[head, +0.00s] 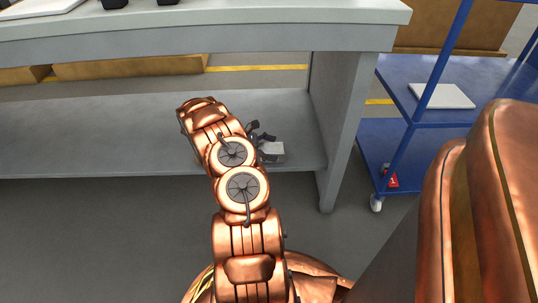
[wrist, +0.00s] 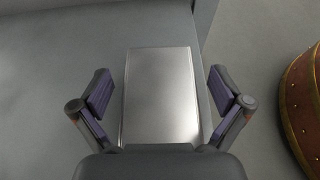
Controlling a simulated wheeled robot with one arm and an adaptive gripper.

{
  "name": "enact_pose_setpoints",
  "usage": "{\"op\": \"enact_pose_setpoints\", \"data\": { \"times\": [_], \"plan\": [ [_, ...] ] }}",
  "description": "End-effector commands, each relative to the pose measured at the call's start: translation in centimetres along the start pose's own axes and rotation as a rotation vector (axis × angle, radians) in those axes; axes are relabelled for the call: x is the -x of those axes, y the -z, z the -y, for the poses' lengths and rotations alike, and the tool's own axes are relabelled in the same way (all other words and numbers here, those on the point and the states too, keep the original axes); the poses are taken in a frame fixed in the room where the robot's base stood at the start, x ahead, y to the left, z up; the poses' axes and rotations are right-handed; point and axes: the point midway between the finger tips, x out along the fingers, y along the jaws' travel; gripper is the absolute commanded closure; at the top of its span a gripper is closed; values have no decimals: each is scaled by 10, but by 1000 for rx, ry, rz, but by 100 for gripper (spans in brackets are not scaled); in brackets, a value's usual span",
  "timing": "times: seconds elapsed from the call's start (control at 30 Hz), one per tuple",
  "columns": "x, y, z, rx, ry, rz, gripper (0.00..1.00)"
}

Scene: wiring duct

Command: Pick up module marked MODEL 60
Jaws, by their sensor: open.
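A grey box-shaped module (wrist: 160,95) lies on the lower shelf, with a plain metallic top in the wrist view. I see no marking on it, so I cannot tell whether it reads MODEL 60. My gripper (wrist: 163,92) is open, with one finger on either side of the module and a gap on both sides. In the head view the module (head: 272,151) shows as a small grey block near the shelf's right end. There my gripper (head: 262,138) is beside it, partly hidden behind my copper-coloured arm.
The grey bench (head: 345,110) has its top above the lower shelf (head: 90,125) and a side panel right of the module. A blue cart (head: 400,143) stands at right, with a white flat item (head: 441,96) on it. Open floor lies in front.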

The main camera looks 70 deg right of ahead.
Motion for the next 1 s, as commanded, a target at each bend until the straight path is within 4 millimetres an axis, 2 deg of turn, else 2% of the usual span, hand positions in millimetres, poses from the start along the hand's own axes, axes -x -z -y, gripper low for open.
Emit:
{"op": "enact_pose_setpoints", "data": {
  "times": [0.07, 0.9, 1.0],
  "plan": [
    [0, 0, 0, 0, 0, 0, 0],
    [0, 0, 0, 1, 0, -1, 87],
    [0, 0, 0, 1, 0, 0, 87]
  ]
}}
